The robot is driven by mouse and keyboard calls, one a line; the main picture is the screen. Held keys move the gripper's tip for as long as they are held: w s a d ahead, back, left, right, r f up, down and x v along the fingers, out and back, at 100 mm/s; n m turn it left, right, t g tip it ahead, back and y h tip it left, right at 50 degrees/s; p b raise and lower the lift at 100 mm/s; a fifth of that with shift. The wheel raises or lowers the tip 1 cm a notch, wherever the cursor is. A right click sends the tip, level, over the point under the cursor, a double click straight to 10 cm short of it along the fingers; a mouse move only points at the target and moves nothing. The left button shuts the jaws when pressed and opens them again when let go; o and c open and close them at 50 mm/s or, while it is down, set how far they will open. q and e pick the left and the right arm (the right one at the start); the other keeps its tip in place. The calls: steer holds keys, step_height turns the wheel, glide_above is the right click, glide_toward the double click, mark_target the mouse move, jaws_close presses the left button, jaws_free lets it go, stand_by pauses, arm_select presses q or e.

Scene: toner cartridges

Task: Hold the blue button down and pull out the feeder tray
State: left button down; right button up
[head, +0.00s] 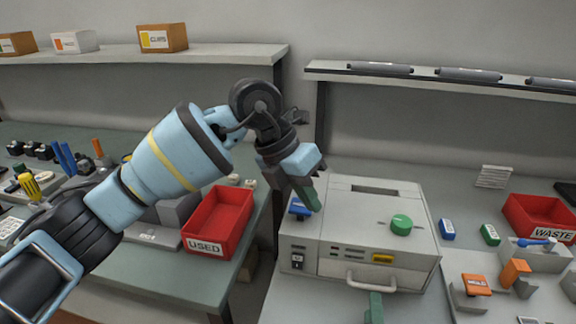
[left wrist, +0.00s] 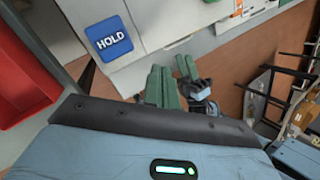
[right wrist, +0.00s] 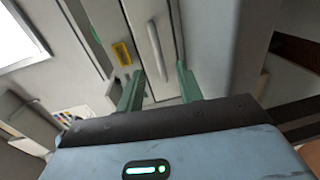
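The grey machine (head: 350,222) has a blue button (head: 299,208) on its top front left corner; it reads HOLD in the left wrist view (left wrist: 109,38). My left gripper (head: 313,204) points down beside the button, with its green fingers together (left wrist: 162,70). In the left wrist view the button lies left of the fingertips, apart from them. The feeder tray (head: 335,267) is in the machine's front, with a pale handle (head: 370,283). My right gripper (head: 375,300) is in front of the handle. In the right wrist view its fingers (right wrist: 160,70) are apart, on either side of the handle (right wrist: 154,47).
A red USED bin (head: 218,222) is on the left bench, across a gap. A red WASTE bin (head: 540,218), small blue and green blocks and orange parts are on the right bench. Shelves run along the wall behind.

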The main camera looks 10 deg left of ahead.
arm_select(q)
steer(key=w+a+r+t+y, duration=0.2)
steer(key=w+a+r+y, duration=0.1)
steer(key=a+r, duration=0.15)
steer(key=shift+n, duration=0.3)
steer(key=shift+x, duration=3.5)
steer(key=shift+s, duration=0.1)
